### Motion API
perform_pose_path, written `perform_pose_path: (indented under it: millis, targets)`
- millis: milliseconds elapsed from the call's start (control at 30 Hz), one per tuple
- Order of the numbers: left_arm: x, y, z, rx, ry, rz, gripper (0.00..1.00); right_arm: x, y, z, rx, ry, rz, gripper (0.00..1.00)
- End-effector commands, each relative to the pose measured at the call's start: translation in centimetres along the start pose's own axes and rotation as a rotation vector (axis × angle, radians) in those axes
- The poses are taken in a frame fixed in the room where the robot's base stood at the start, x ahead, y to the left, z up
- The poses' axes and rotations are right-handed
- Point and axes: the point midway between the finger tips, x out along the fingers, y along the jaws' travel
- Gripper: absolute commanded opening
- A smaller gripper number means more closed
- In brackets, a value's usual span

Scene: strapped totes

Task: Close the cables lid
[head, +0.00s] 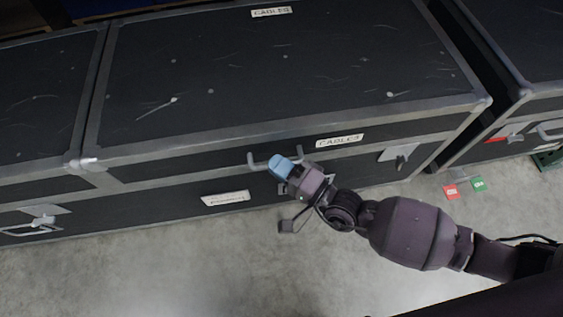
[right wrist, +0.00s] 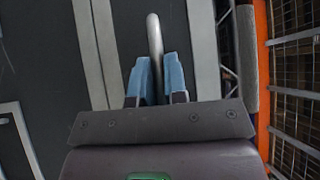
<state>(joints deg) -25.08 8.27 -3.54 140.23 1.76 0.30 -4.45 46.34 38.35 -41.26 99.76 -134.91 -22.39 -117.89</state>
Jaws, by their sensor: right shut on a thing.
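The cables lid (head: 250,75) is the black, grey-edged top of the middle case, with "CABLES" labels on its top and front. It lies down over the case body (head: 150,208); whether a thin gap is left along the seam I cannot tell. A grey bar handle (head: 252,161) sticks out from the lid's front; it also shows in the right wrist view (right wrist: 153,32). My right gripper (head: 281,167) is at this handle, its blue fingers shut on the bar, one on each side in the right wrist view (right wrist: 153,80). My left gripper is not in view.
Similar black cases stand close on the left (head: 40,110) and, across a narrow gap, on the right (head: 535,80). A latch (head: 400,154) is on the middle case's front. Red (head: 451,191) and green (head: 478,184) tags show by the gap. The concrete floor in front (head: 150,270) is clear.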

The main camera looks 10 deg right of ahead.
Motion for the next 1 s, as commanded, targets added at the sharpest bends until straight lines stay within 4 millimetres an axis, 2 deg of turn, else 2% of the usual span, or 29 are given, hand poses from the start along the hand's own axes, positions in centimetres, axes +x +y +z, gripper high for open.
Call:
perform_pose_path:
  millis: [33,233,267,300,867,1000]
  targets:
    - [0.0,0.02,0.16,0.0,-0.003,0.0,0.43,-0.24,1.03,-0.23,0.007,0.002,0.026,0.0]
    - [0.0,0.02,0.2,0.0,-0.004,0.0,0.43,-0.37,1.23,-0.07,0.012,0.0,0.031,0.0]
    - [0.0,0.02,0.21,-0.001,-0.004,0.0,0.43,-0.39,1.25,-0.05,0.012,0.0,0.032,0.16]
    - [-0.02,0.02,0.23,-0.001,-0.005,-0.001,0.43,-0.42,1.29,-0.03,0.013,0.0,0.032,0.22]
    - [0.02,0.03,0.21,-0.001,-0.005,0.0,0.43,-0.62,1.39,0.21,0.011,-0.003,0.035,0.23]
    - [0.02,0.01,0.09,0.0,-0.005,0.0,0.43,-1.21,1.39,0.22,0.009,-0.004,0.037,0.23]
